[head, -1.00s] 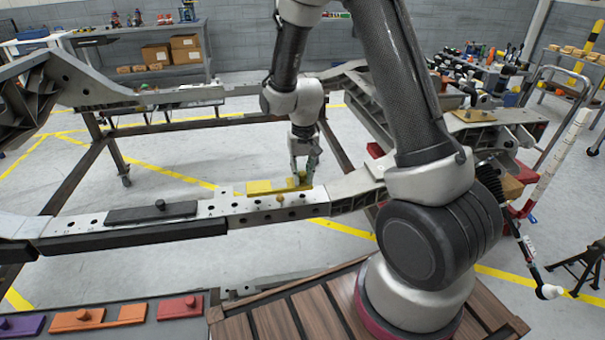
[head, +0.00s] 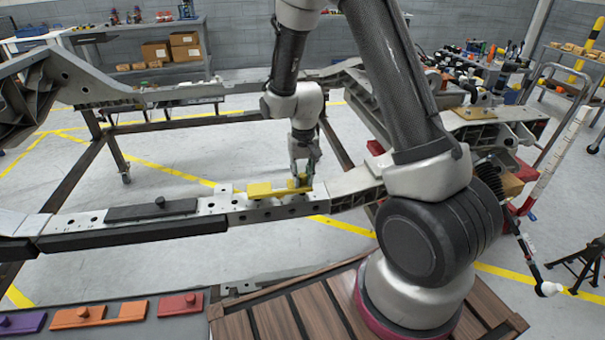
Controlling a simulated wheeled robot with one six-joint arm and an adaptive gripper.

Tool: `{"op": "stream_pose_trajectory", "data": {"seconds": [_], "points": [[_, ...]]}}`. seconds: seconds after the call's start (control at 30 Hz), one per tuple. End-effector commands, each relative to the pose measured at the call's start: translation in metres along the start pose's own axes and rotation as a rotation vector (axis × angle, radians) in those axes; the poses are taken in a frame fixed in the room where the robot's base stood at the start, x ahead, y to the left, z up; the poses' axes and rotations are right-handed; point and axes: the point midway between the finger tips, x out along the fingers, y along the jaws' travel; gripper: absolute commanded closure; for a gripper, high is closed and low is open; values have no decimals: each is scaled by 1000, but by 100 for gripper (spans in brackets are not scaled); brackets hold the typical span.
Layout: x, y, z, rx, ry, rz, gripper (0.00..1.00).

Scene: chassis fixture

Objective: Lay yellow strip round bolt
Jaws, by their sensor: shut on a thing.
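The yellow strip (head: 262,190) is at the grey chassis rail (head: 245,213) in the middle of the head view. It lies roughly along the rail, low over its top or on it; I cannot tell whether it touches. My gripper (head: 303,182) points down and is shut on the strip's right end, covering part of it. The bolt does not show clearly now; the strip or my gripper may hide it, and I cannot tell whether the strip is round it.
A black strip (head: 152,210) with a knob lies on the rail to the left. Purple (head: 22,322), orange (head: 97,314) and red (head: 180,304) strips lie on a dark surface at the front left.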

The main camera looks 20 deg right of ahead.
Motion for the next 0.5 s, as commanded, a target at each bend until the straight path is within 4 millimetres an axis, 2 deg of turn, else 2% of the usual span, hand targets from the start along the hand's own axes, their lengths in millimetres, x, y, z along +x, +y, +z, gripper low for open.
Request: {"op": "stream_pose_trajectory", "data": {"seconds": [0.5], "points": [[18, 0, 0, 0, -1, 0, 100]]}}
